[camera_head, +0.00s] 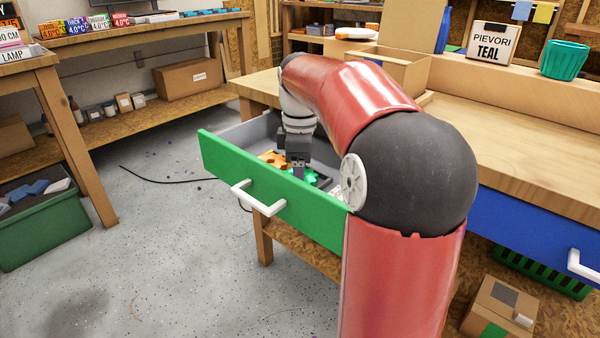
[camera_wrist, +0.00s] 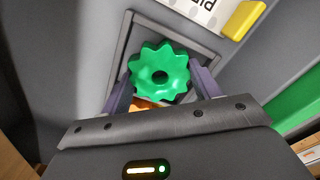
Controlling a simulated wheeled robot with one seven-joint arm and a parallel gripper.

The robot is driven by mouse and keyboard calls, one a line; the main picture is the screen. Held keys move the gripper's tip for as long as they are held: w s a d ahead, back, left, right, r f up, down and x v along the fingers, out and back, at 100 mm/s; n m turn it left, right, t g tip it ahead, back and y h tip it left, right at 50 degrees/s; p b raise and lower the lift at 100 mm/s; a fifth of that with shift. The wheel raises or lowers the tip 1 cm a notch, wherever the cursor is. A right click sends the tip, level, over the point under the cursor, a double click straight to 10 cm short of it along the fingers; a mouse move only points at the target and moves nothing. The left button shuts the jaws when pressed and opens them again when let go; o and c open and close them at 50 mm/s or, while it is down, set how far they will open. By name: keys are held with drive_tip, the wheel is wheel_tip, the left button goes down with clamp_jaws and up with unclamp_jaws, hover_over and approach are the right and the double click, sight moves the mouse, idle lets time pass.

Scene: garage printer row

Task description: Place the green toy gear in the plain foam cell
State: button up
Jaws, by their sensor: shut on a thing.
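The green toy gear (camera_wrist: 160,72) is between the two fingers of my gripper (camera_wrist: 160,92) in the wrist view. My gripper is shut on it. A square grey-rimmed foam cell (camera_wrist: 132,42) shows around and behind the gear; I cannot tell how high the gear is above it. In the head view my gripper (camera_head: 298,172) reaches down into the open green-fronted drawer (camera_head: 222,163), and the green gear (camera_head: 311,176) shows beside the fingertips. An orange piece (camera_head: 272,158) lies in the drawer, and orange also shows below the gear in the wrist view (camera_wrist: 145,104).
A printed label (camera_wrist: 202,14) and a yellow piece (camera_wrist: 243,20) lie beside the cell. The drawer's green front wall (camera_wrist: 300,104) is at the right in the wrist view. An open cardboard box (camera_head: 400,70) stands on the bench above the drawer.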

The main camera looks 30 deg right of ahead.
drive_tip(key=shift+f, duration=0.15)
drive_tip(key=o, duration=0.7)
wheel_tip(320, 180, up, 12)
drive_tip(key=p, duration=0.2)
drive_tip(key=shift+r+p, duration=0.2)
drive_tip(key=shift+p, duration=0.2)
